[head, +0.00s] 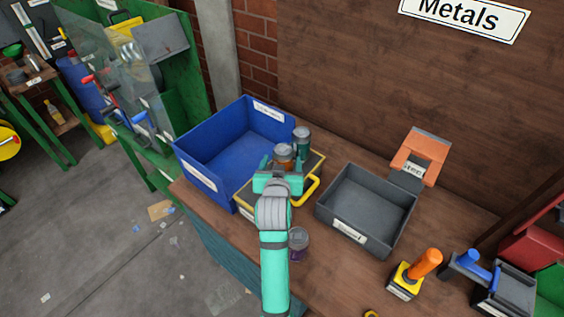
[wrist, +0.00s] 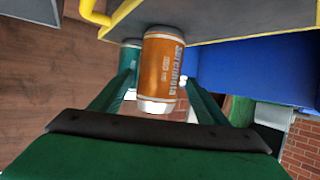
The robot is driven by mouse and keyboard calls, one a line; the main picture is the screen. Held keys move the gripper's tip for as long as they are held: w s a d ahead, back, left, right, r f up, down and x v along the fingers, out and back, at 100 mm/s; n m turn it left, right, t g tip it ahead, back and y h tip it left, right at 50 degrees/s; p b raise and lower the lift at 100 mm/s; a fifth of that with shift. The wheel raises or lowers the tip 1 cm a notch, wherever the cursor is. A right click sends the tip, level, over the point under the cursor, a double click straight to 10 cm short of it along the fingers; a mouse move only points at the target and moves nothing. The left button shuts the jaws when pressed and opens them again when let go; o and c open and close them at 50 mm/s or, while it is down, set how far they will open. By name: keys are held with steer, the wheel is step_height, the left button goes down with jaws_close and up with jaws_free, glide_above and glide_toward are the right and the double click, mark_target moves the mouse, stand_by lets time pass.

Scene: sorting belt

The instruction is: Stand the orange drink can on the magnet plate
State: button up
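The orange drink can (head: 284,153) stands upright on the magnet plate (head: 312,163), a grey plate with a yellow rim and handle. The can also shows in the wrist view (wrist: 162,65), with its base against the plate (wrist: 225,15). My gripper (head: 284,160) has one finger on each side of the can. The fingers look open, with narrow gaps beside the can; light contact on one side is hard to rule out. My gripper partly hides the can's lower part and the plate in the head view.
A teal-grey can (head: 302,138) stands close behind the orange can. A blue bin (head: 208,178) is left of the plate, a dark grey tray (head: 340,215) right. A purple can (head: 299,241) stands beside my arm. Orange-handled and blue-handled tools (head: 427,264) are further right.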

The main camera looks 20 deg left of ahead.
steer(key=shift+r, duration=0.1)
steer(key=shift+s+r, duration=0.15)
steer(key=v, duration=1.1)
steer(key=shift+s+r, duration=0.2)
steer(key=shift+s, duration=0.1)
steer(key=shift+w+d, duration=0.1)
steer(key=shift+d, duration=0.1)
